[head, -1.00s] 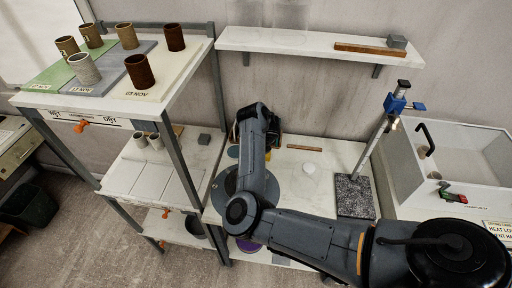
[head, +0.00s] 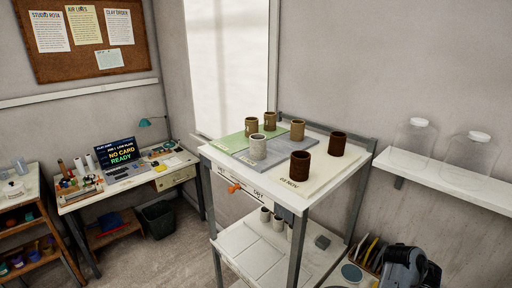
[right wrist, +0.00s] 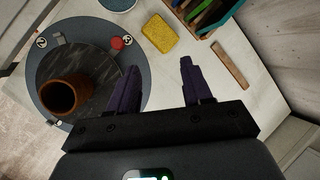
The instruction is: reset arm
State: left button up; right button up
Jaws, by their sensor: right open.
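My right gripper (right wrist: 158,78) is open in the right wrist view, its two dark fingers apart with nothing between them. It is over the pale worktop, to the right of a round grey turntable (right wrist: 48,70) that carries a brown clay cup (right wrist: 66,96). In the head view only part of my right arm (head: 402,268) shows at the bottom right; its fingers are not clear there. My left gripper is in neither current view.
A yellow sponge (right wrist: 159,33), a wooden strip (right wrist: 231,65) and a rack of coloured tools (right wrist: 212,18) lie beyond the fingers. In the head view, several cups stand on the shelf unit (head: 330,177). A wall shelf (head: 440,180) holds glass jars. A laptop (head: 118,158) sits on the far desk.

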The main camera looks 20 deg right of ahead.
jog(key=s+d+r+n+t+h, duration=0.1)
jog(key=s+d+r+n+h, duration=0.25)
jog(key=n, duration=0.55)
jog(key=s+a+f+n+y, duration=0.2)
jog(key=a+n, duration=0.5)
jog(key=a, duration=0.1)
jog(key=s+a+f+n+t+y, duration=0.1)
jog(key=s+a+n, duration=0.1)
jog(key=a+n, duration=0.65)
jog(key=s+a+f+n+y, duration=0.2)
jog(key=a+n, duration=0.4)
jog(key=a, duration=0.3)
jog(key=s+a+f+n+g+y, duration=0.25)
jog(key=s+a+n, duration=0.55)
jog(key=s+a, duration=0.4)
notch_tip(320, 180, up, 19)
jog(key=a+p, duration=0.1)
jog(key=p, duration=1.8)
jog(key=shift+s+f+n, duration=0.2)
jog(key=shift+s+n, duration=0.15)
jog(key=shift+n, duration=0.1)
